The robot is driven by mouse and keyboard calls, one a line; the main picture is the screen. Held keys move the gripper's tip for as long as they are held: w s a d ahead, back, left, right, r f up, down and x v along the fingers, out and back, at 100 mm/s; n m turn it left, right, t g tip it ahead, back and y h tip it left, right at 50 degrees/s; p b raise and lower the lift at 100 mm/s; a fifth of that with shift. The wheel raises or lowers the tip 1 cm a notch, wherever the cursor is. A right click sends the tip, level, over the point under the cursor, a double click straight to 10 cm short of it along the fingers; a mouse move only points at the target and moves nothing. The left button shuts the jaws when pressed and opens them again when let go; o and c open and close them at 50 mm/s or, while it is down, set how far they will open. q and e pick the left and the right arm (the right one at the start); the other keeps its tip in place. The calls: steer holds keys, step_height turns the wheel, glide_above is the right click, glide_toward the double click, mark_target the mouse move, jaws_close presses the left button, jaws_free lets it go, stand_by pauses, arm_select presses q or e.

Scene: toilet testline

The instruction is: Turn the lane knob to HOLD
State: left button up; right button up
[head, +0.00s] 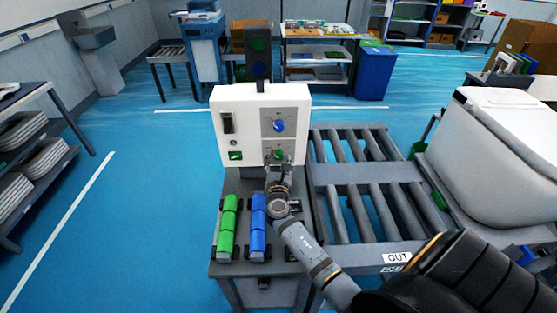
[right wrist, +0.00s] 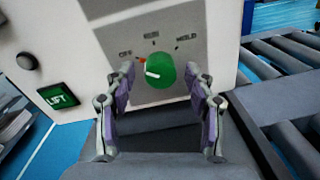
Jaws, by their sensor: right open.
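A white control box (head: 262,105) stands on a grey stand. Its lower panel has a green knob (head: 279,154), also in the right wrist view (right wrist: 159,71). Labels OFF on the left, a blurred one at the top and HOLD on the right surround it in the wrist view. The knob's white pointer points left, on the OFF side. My right gripper (head: 279,162) is open in front of the green knob, with one finger on each side of it in the wrist view (right wrist: 161,82). I cannot tell whether the fingers touch it. My left gripper is out of view.
A blue knob (head: 278,126) sits above the green one. A green LIFT button (right wrist: 58,97) is at the left. Green rolls (head: 227,228) and blue rolls (head: 258,228) lie below the box. A roller conveyor (head: 365,190) and a white toilet (head: 490,140) are at the right.

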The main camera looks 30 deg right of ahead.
steer(key=c, duration=0.4)
jaws_close()
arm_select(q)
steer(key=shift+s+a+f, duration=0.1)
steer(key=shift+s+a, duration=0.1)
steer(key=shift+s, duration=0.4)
